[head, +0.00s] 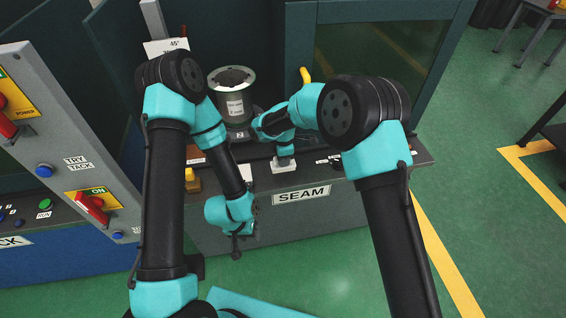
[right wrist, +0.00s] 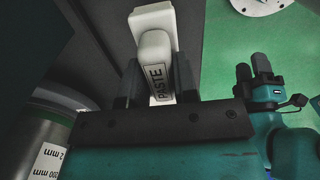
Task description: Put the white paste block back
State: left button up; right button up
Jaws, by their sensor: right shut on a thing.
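The white paste block (right wrist: 153,45) shows in the right wrist view as a white base with a handle marked PASTE. My right gripper (right wrist: 154,88) is shut on it, with a dark finger on each side. In the head view, the block (head: 284,166) is a small white piece below my right gripper (head: 283,150), over the top of the SEAM station near its front edge. I cannot tell whether it touches the surface. My left gripper (head: 236,248) hangs low in front of the station, away from the block. Its fingers are too small to read.
A grey-green flanged cylinder (head: 235,106) stands at the back of the SEAM station. A small yellow-brown piece (head: 192,181) is at the left on the ledge. A control panel (head: 75,165) with switches stands at the far left. Green floor lies open to the right.

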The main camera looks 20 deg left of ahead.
jog(key=shift+w, duration=0.1)
jog(key=shift+w, duration=0.15)
jog(key=shift+w+a+f, duration=0.1)
jog(key=shift+w+f, duration=0.05)
jog(key=shift+f, duration=1.65)
jog(key=shift+f, duration=0.15)
jog(key=o, duration=0.9)
